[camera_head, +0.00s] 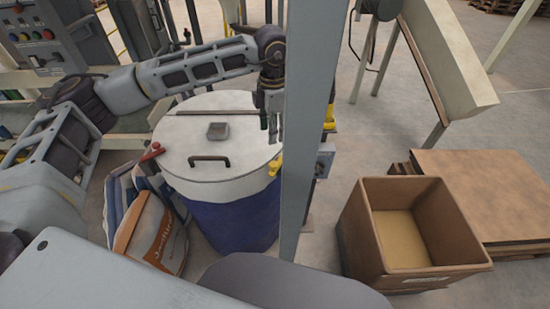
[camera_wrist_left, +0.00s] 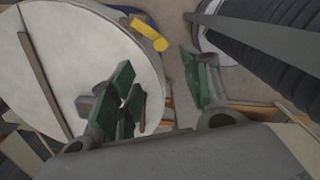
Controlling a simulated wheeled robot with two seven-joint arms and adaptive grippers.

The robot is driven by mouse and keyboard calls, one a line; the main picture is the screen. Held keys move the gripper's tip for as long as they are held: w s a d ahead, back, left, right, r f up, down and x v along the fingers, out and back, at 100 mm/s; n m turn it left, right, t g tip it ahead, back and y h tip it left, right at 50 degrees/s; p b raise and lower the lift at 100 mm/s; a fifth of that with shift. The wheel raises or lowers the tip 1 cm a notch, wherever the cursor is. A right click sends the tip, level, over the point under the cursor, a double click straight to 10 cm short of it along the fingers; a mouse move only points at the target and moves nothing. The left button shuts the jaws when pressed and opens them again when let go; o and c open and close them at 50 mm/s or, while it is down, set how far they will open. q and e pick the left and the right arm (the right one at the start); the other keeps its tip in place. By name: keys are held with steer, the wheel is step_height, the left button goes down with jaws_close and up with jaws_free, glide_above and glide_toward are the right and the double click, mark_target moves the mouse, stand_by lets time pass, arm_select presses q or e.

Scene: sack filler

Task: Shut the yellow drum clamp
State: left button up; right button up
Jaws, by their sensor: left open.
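A blue drum (camera_head: 232,222) with a pale round lid (camera_head: 235,172) stands in the middle of the head view. The yellow drum clamp (camera_head: 275,164) is at the right side of the lid's rim, close to a grey post. It also shows at the lid's edge in the left wrist view (camera_wrist_left: 148,34). I cannot tell how far it stands open. My left gripper (camera_head: 273,138) points down above the right part of the lid, slightly beyond the clamp. Its green-padded fingers (camera_wrist_left: 163,88) are apart and empty, with the clamp apart from them. My right gripper is not in view.
The upright grey post (camera_head: 311,130) stands just right of the drum and hides what is behind it. Filled sacks (camera_head: 150,225) and a red-ended handle (camera_head: 151,153) are left of the drum. An open cardboard box (camera_head: 452,248) stands at right, before a low brown stack (camera_head: 485,190).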

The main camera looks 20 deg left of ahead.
mark_target(273, 164)
arm_select(q)
steer(key=shift+f, duration=0.15)
step_height(273, 164, down, 12)
steer(key=shift+p, duration=1.15)
steer(key=shift+f, duration=0.75)
jaws_close()
